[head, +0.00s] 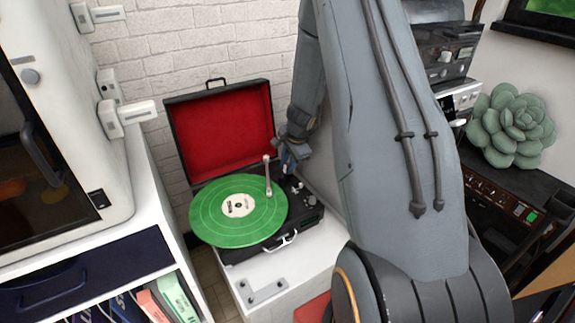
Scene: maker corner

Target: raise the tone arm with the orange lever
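A portable record player (266,247) stands on a white cabinet, its lid (222,132) open with a red lining. A green record (262,213) with a pale label lies on it. The pale tone arm (268,178) reaches over the record's right side; I cannot tell whether its tip touches the record. My gripper (288,168) is at the right rear of the player, close to the tone arm's base. Its fingers are small and partly hidden, so I cannot tell if they are open. The orange lever cannot be made out; that area is mostly covered by my gripper.
A white brick wall is close behind the player. A white machine (68,110) on a shelf unit stands at left. A green succulent (511,126) and dark audio equipment (497,197) are at right. A grey bracket (262,292) lies on the cabinet's front.

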